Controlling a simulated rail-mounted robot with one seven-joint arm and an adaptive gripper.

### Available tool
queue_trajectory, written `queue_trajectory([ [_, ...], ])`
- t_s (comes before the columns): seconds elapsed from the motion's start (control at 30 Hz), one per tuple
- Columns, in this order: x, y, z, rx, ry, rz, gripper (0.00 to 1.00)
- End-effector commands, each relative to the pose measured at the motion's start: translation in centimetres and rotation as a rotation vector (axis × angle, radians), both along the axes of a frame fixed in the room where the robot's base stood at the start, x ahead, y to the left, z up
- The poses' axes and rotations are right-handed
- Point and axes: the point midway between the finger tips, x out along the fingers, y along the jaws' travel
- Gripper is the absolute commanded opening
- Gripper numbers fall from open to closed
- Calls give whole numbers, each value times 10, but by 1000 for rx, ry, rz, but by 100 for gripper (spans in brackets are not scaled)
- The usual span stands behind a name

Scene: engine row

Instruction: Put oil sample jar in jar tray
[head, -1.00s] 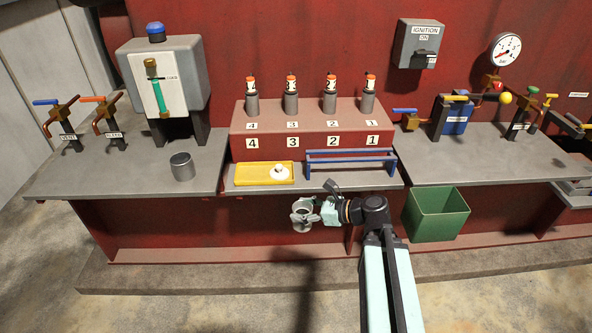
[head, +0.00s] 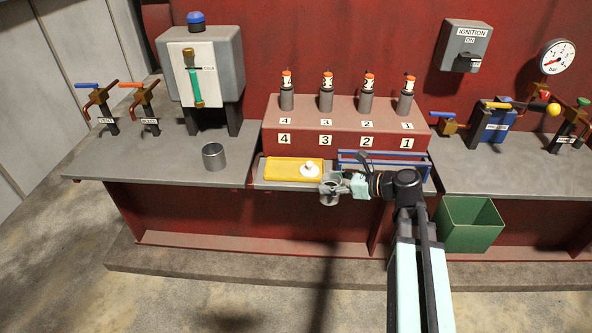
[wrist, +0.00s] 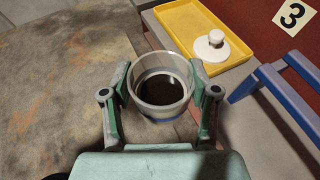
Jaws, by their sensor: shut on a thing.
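My gripper (head: 336,187) is shut on the oil sample jar (head: 330,199), a grey open-topped jar. In the wrist view the jar (wrist: 161,92) sits upright between the two fingers (wrist: 160,75), with dark liquid inside. The yellow tray (head: 281,172), which looks like the jar tray, lies on the bench. A white knobbed lid (head: 310,170) rests in its right part. The jar is in front of the tray's right end, near the bench's front edge and apart from the tray. In the wrist view the tray (wrist: 180,32) is beyond the jar, to the upper right.
A blue rack (head: 384,158) stands right of the tray, partly hidden by my arm. A grey metal cup (head: 213,156) stands on the left bench. A green bin (head: 471,224) is low at right. The red numbered block (head: 345,137) with several plugs rises behind the tray.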

Motion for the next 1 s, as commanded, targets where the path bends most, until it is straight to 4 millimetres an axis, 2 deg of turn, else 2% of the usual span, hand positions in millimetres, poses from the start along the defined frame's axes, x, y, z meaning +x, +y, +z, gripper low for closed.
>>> queue_trajectory([
  [0.03,12,10,13,0,-3,18,14],
  [0.17,36,41,46,-2,-4,59,14],
  [0.4,81,102,117,-3,-4,102,14],
  [0.6,110,138,167,-1,-3,94,14],
  [0.8,130,152,192,1,-1,51,14],
  [0.9,136,153,192,1,1,25,14],
  [1.0,136,152,181,1,3,12,14],
])
